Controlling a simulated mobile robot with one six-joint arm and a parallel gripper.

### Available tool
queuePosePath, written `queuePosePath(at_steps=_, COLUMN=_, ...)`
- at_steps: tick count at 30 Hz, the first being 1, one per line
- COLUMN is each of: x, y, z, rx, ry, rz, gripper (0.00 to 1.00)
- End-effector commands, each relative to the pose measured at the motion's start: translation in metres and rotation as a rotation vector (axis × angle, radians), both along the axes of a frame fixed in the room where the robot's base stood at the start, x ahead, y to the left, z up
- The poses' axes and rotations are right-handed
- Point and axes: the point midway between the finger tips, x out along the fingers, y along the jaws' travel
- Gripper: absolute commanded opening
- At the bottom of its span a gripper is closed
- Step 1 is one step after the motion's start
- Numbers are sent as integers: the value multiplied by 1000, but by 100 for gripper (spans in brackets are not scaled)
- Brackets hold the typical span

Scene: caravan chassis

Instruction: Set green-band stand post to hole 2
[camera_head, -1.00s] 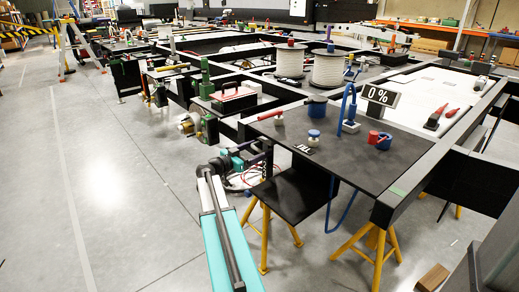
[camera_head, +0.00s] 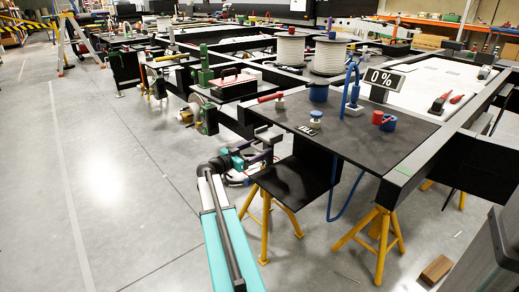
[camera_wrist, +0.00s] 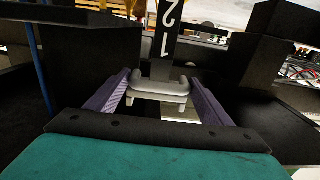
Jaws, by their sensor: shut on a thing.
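My gripper (camera_wrist: 159,80) shows in the wrist view with its two purple fingers on either side of a grey U-shaped handle (camera_wrist: 162,88), and it is shut on that handle. A black upright post (camera_wrist: 166,35) with white numbers 1 and 2 rises just beyond the handle. The 2 is above the 1 in the picture. In the head view my gripper (camera_head: 264,148) is small, beside the black panel at the near corner of the chassis. I see no green band on the post in the wrist view. The hole itself is hidden.
A black worktop (camera_head: 345,128) with a 0 % sign (camera_head: 384,78) lies above and right of my gripper. Yellow stand legs (camera_head: 380,235) stand below it. A green mark (camera_head: 403,170) is on the chassis beam. A wood block (camera_head: 436,270) lies on the floor. Floor at left is clear.

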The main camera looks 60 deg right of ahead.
Motion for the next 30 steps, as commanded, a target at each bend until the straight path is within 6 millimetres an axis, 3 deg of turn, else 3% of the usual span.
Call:
queuePosePath(at_steps=1, x=-9, y=1, z=-1, rx=1, ry=-1, rz=-24, gripper=34)
queuePosePath(at_steps=3, x=-10, y=1, z=-1, rx=1, ry=-1, rz=-24, gripper=34)
queuePosePath(at_steps=4, x=-10, y=1, z=-1, rx=1, ry=-1, rz=-24, gripper=76)
queuePosePath(at_steps=5, x=-9, y=1, z=-1, rx=1, ry=-1, rz=-24, gripper=81)
queuePosePath(at_steps=20, x=-5, y=4, z=1, rx=-2, ry=1, rz=-20, gripper=82)
queuePosePath(at_steps=30, x=7, y=40, z=1, rx=1, ry=2, rz=-14, gripper=82)
